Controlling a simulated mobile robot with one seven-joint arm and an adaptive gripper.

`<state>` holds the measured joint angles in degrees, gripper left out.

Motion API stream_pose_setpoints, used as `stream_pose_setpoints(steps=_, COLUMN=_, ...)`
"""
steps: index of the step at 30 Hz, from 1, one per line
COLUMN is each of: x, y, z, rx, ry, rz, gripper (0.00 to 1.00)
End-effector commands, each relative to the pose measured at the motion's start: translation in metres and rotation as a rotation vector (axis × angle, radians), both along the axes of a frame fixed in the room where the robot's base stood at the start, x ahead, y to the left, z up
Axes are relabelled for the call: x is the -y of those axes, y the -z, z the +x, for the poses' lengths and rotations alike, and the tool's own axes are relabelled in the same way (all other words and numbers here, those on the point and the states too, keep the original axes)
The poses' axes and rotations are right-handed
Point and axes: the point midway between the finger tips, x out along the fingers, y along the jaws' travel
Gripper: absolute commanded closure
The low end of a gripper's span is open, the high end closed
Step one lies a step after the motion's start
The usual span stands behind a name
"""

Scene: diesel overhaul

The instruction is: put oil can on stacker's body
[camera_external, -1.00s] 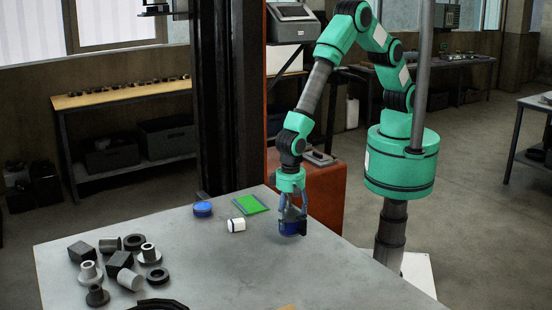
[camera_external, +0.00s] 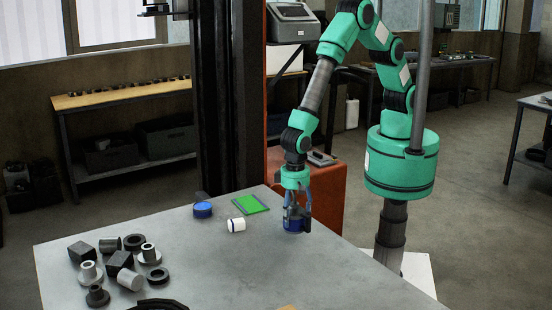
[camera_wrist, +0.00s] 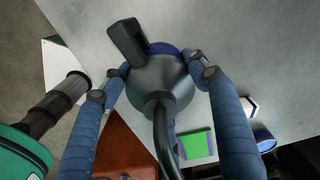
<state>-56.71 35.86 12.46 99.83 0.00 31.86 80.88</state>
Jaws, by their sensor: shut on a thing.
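The oil can has a blue body (camera_external: 294,226) and a dark cone-shaped top with a long curved spout, seen in the wrist view (camera_wrist: 158,88). My gripper (camera_external: 297,214) points down, with its fingers shut on both sides of the can near the table's right edge. The can is upright at or just above the tabletop; I cannot tell if it touches. The stacker's orange-red body (camera_external: 330,198) stands behind the table, just beyond my gripper, and its lower part is hidden by the table.
The grey table (camera_external: 220,275) carries a blue round tin (camera_external: 202,209), a green pad (camera_external: 250,204) and a white cylinder (camera_external: 236,225) left of my gripper. Several metal parts lie at the left. A dark mast (camera_external: 225,100) rises behind the table. The table's middle is mostly clear.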

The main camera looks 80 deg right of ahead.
Motion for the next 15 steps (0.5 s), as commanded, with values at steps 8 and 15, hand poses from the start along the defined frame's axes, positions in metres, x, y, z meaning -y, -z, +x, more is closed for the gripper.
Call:
stream_pose_setpoints(steps=8, x=-0.0006, y=-0.0009, z=0.0005, rx=0.0, ry=0.0, rz=0.001, gripper=0.9)
stream_pose_setpoints(steps=15, x=-0.0015, y=-0.0095, z=0.0088, rx=0.003, ry=-0.035, rz=0.003, gripper=0.9)
